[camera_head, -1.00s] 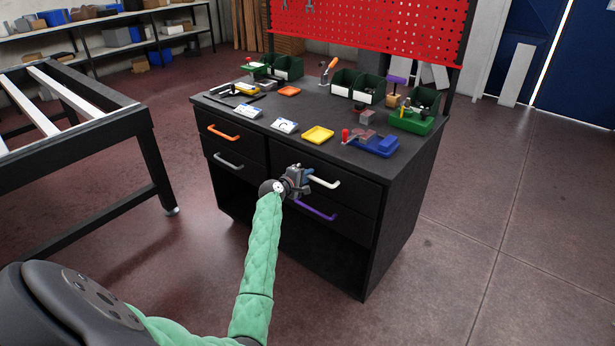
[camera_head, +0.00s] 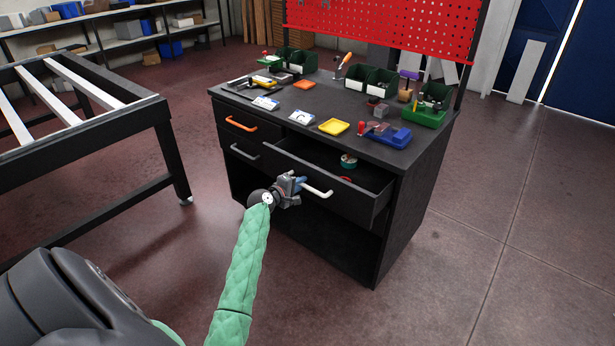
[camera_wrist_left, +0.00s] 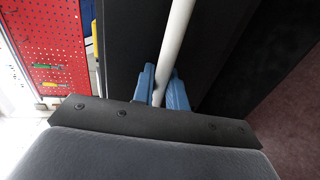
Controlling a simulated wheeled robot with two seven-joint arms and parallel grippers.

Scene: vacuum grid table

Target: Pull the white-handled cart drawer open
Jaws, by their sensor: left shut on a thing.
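The black cart (camera_head: 408,205) stands in front of me with its upper right drawer (camera_head: 345,200) pulled part way out. A white handle (camera_head: 318,191) is on that drawer's front. My left gripper (camera_head: 301,183) is shut on the white handle near its left end. In the left wrist view the blue fingers (camera_wrist_left: 162,88) sit on both sides of the white bar (camera_wrist_left: 174,45). Inside the open drawer a teal and white round item (camera_head: 348,161) and a small red item (camera_head: 345,179) show. My right gripper is not in view.
An orange handle (camera_head: 241,124) and a grey handle (camera_head: 244,151) mark shut left drawers. A black-framed table (camera_head: 90,125) stands left; floor is clear right.

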